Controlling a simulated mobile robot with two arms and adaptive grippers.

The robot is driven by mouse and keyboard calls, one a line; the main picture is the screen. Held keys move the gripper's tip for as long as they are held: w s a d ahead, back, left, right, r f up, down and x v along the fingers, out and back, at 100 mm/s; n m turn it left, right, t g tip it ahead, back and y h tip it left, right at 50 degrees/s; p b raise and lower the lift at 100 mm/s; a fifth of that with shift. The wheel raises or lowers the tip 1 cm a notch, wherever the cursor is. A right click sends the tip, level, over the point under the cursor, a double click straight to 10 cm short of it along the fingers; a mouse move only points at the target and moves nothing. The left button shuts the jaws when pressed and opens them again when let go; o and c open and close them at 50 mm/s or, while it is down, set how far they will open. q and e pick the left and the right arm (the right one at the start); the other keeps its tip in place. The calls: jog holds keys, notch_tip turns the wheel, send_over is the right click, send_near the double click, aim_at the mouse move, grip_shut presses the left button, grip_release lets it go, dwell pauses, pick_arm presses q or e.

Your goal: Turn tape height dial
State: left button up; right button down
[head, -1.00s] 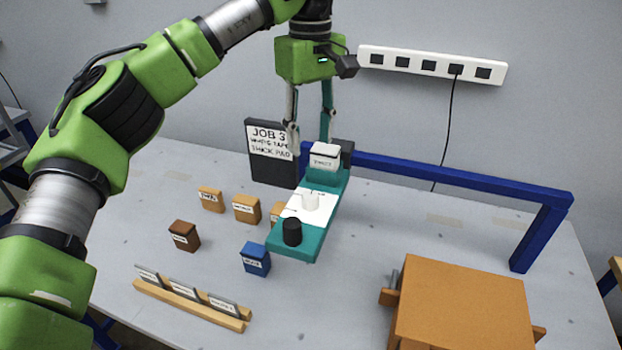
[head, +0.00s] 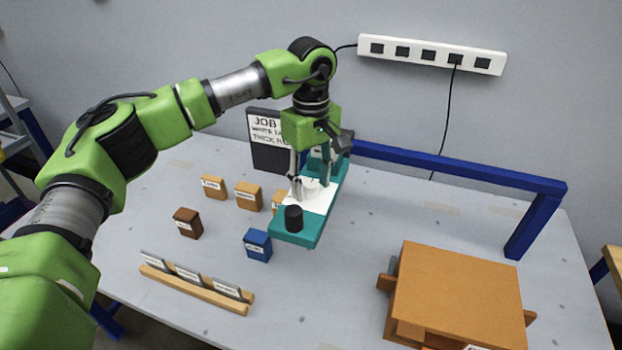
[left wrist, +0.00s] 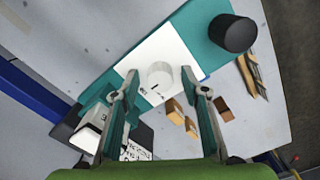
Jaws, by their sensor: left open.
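The white dial (head: 311,184) stands on a white plate (head: 322,196) on the teal carriage (head: 290,233). It also shows in the left wrist view (left wrist: 160,76), with a small dark mark on its lower edge. A black knob (head: 293,218) stands at the carriage's near end and shows in the left wrist view (left wrist: 232,34). My left gripper (head: 312,190) is open above the carriage, pointing down, with its fingers close to the dial. In the left wrist view its fingertips (left wrist: 165,88) are on either side of the dial, with gaps. My right gripper is not seen.
A blue rail (head: 450,166) runs right from the carriage. A dark job sign (head: 268,160) stands behind. Several small blocks, including a blue one (head: 257,245), and a wooden rack (head: 195,290) lie to the left. A large orange box (head: 458,290) stands front right.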

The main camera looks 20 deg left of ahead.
pick_arm(q)
jog(key=shift+c, duration=0.3)
jog(key=c, duration=1)
jog(key=shift+c, duration=0.2)
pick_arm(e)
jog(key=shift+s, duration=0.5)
